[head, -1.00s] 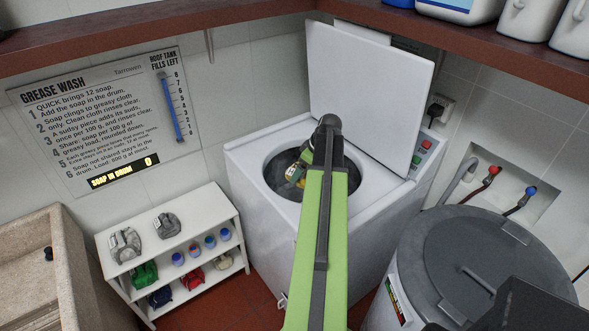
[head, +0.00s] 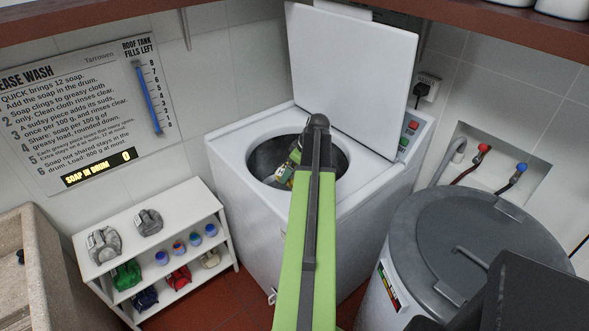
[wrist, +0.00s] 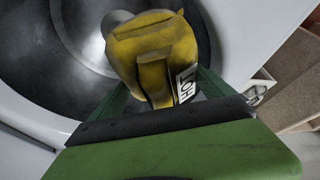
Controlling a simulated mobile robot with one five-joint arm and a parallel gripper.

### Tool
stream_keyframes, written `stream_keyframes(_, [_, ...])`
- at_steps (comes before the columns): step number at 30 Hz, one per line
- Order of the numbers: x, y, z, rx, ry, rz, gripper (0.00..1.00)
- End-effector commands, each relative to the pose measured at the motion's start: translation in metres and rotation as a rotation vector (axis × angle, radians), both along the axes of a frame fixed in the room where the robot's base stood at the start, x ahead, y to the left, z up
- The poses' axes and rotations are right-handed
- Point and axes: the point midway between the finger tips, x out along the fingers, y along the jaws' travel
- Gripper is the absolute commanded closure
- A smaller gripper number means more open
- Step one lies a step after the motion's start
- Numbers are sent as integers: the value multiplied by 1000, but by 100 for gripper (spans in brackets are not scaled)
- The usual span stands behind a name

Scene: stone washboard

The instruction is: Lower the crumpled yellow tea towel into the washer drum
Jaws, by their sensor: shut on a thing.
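The crumpled yellow tea towel (wrist: 153,52) is held between the green fingers of my gripper (wrist: 163,88), with a white lettered tag on its right side. In the head view only a small part of the towel (head: 283,174) shows beside my arm. My gripper is shut on it at the mouth of the washer drum (head: 267,154). In the wrist view the dark drum with its shiny metal middle (wrist: 92,42) lies behind and left of the towel. My arm hides part of the opening, so the towel's exact depth is unclear.
The washer (head: 252,215) has its white lid (head: 350,75) raised behind the opening. A grey lidded round machine (head: 410,235) stands at the right. A white shelf (head: 205,205) with crumpled cloths and small jars is at the left, beside a stone sink (head: 40,275).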

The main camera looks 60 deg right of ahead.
Motion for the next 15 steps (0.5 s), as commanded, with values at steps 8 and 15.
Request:
stream_keyframes(8, [0, 0, -31, 0, 0, 0, 50])
stream_keyframes(15, [0, 0, -29, 0, 0, -1, 7])
